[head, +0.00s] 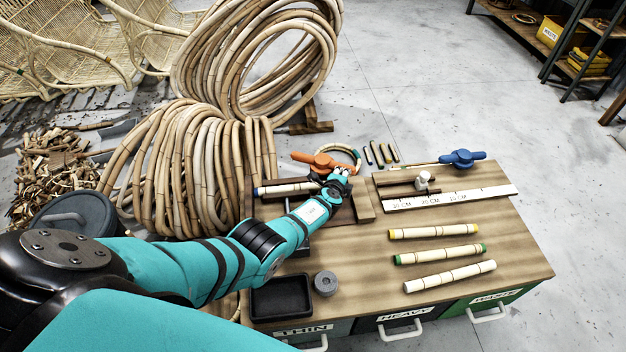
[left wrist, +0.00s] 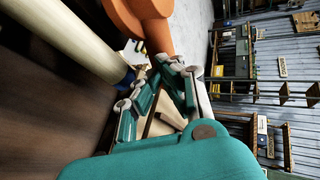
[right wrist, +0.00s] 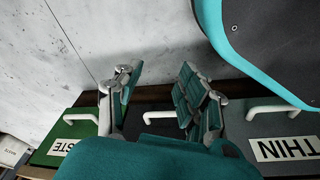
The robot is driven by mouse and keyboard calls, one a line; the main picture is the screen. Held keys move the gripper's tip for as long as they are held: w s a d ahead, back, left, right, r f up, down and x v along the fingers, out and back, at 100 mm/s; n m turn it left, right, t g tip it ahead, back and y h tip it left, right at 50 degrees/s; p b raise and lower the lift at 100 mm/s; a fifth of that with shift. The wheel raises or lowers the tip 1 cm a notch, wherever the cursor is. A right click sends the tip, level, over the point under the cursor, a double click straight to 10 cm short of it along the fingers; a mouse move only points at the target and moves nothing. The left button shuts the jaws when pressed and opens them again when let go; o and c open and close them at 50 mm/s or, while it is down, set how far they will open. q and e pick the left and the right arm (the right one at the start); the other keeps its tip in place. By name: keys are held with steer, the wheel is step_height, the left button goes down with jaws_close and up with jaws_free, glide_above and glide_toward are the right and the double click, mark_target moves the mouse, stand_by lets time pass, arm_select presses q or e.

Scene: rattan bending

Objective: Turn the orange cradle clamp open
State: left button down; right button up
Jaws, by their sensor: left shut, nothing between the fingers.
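The orange cradle clamp (head: 322,161) sits at the back left of the workbench, above the cradle. A pale rattan piece (head: 283,189) with a blue end lies in the cradle. My left gripper (head: 340,176) is shut and empty, just right of and in front of the clamp. In the left wrist view the orange clamp (left wrist: 150,22) rises just beyond my left fingertips (left wrist: 172,68); I cannot tell if they touch it. The rattan (left wrist: 65,38) also shows there. My right gripper (right wrist: 155,85) is open and empty, over the drawer fronts in the right wrist view.
A black tray (head: 281,298) and grey ring (head: 326,283) stand at the front. Large rattan coils (head: 185,165) stand behind left.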

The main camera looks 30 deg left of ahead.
mark_target(349, 167)
arm_select(q)
steer(key=y+b, duration=0.1)
steer(key=w+n+b, duration=0.1)
steer(key=w+n+y+b, duration=0.1)
steer(key=shift+d+f+g+y, duration=0.25)
steer(key=shift+g+y, duration=0.05)
steer(key=shift+g, duration=0.1)
steer(key=w+n+g+y+b, duration=0.1)
steer(key=n+b, duration=0.1)
steer(key=b, duration=0.2)
steer(key=shift+w+y, duration=0.2)
steer(key=shift+y, duration=0.1)
steer(key=shift+b, duration=0.3)
steer(key=shift+w+a+r+b, duration=0.1)
steer(key=shift+w+r+b, duration=0.15)
steer(key=shift+w+b, duration=0.25)
arm_select(e)
steer(key=w+r+t, duration=0.1)
steer(key=w+r, duration=0.1)
steer(key=r, duration=0.8)
steer(key=w+r+t, duration=0.1)
steer(key=w+r, duration=0.1)
steer(key=r, duration=0.8)
steer(key=shift+w+a+t, duration=0.4)
